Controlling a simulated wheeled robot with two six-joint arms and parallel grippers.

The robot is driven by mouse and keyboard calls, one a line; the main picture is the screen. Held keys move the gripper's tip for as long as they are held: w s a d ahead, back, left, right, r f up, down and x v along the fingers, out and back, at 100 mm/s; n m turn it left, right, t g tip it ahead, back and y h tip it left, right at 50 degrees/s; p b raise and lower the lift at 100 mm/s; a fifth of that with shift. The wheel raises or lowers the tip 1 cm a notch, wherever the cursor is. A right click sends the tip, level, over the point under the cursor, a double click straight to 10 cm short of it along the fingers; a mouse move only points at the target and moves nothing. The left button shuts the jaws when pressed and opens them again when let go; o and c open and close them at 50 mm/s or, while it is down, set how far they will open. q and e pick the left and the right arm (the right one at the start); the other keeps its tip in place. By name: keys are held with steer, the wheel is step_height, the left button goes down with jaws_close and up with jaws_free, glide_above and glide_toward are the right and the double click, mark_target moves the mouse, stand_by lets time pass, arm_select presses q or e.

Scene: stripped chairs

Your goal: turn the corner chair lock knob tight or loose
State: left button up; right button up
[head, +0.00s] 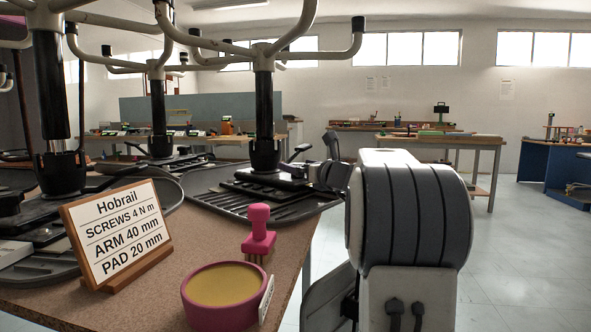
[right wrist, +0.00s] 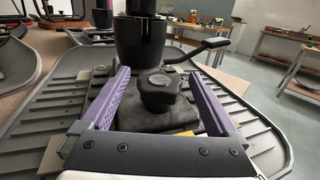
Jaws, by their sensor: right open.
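The corner chair stands upside down on the table, with its dark seat pan (head: 215,198) at the bottom and its black column (head: 264,110) upright. The black lock knob (right wrist: 160,92) sits on the mechanism plate in front of the column base in the right wrist view. My right gripper (right wrist: 159,74) is open, with one purple finger on each side of the knob and a gap to both. In the head view my right gripper (head: 316,176) is at the right side of the chair mechanism, and the knob cannot be made out there. My left gripper is not in view.
A sign reading Hobrail (head: 118,232) stands at the front left. A pink stamp (head: 258,230) and a pink bowl with a yellow filling (head: 223,296) are near the table's front edge. Other upturned chairs (head: 60,165) crowd the left. A black lever (right wrist: 205,48) sticks out beside the column.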

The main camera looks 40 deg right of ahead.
steer(key=shift+w, duration=0.65)
steer(key=c, duration=1.4)
steer(key=shift+r+n+y+p, duration=0.1)
steer(key=shift+n+y+p, duration=0.25)
steer(key=shift+p, duration=0.25)
steer(key=n+g+y+p, duration=0.2)
steer(key=y+p, duration=0.3)
steer(key=p, duration=0.3)
steer(key=n+g+y+p, duration=0.2)
steer(key=n+y+p, duration=0.3)
steer(key=p, duration=0.4)
steer(key=n+g+y+p, duration=0.2)
steer(key=y+p, duration=0.3)
steer(key=p, duration=0.3)
steer(key=shift+s+a+n, duration=0.2)
steer(key=shift+n, duration=0.45)
steer(key=shift+n+g+y+p, duration=0.65)
steer(key=shift+g+p, duration=0.45)
steer(key=shift+p, duration=0.75)
steer(key=shift+f, duration=0.2)
